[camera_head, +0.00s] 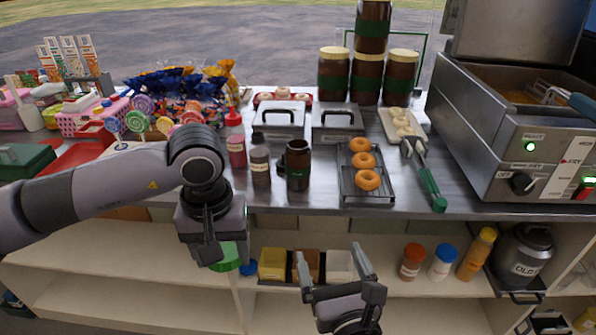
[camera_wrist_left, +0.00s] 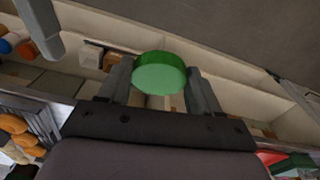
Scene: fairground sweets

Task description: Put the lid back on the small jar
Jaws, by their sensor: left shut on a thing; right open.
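My left gripper (camera_head: 218,250) is shut on the green round lid (camera_head: 231,258), to the left of the jar and in front of the counter edge. In the left wrist view the lid (camera_wrist_left: 160,74) sits between the two fingers (camera_wrist_left: 160,92); the head view hides part of it behind the gripper. My right gripper (camera_head: 336,268) is open and empty, low in front of the shelf.
Sauce bottles (camera_head: 260,165) stand close left of the jar, and a rack of doughnuts (camera_head: 367,196) is to its right. Green-handled tongs (camera_head: 436,190) lie further right, beside the fryer (camera_head: 515,140). Large jars (camera_head: 332,78) stand behind. Open shelves (camera_head: 400,235) lie below the counter.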

